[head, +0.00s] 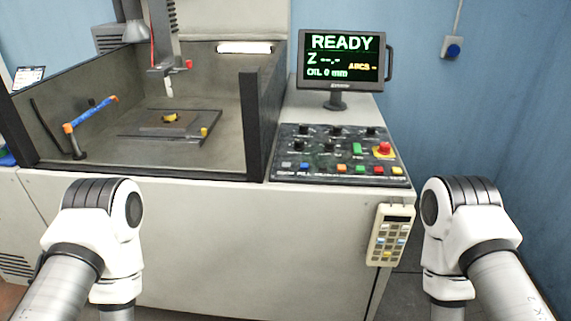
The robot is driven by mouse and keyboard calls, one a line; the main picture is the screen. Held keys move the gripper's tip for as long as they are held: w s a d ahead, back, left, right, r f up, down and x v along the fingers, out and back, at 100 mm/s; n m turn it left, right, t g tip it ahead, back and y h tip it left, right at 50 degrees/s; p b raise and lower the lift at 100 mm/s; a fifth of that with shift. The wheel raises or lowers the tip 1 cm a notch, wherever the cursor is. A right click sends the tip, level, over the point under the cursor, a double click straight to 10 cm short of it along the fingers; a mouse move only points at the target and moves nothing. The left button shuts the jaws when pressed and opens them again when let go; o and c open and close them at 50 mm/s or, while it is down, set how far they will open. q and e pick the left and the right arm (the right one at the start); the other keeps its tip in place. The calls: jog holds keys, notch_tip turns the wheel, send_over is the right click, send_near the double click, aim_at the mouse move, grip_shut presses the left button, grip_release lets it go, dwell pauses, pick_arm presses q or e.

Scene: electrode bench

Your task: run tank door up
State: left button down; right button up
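The machine's work tank (215,95) stands at the left with its front side open. A low dark sill (150,173) runs along that front, and no raised door panel shows there. A dark post (249,125) stands at the tank's right front corner. The control panel (335,153) slopes to the right of the tank, with dark knobs, a row of coloured buttons, a green rocker (357,149) and a red mushroom button (383,149). A beige handheld pendant (390,236) hangs on the cabinet's front right. Both my arms show at the bottom, but their grippers are out of view.
The monitor (341,58) behind the panel reads READY and OIL 0 mm. In the tank are a plate with a small workpiece (171,118), an electrode above it and a blue-orange hose (90,114). Space before the cabinet between my arms is clear.

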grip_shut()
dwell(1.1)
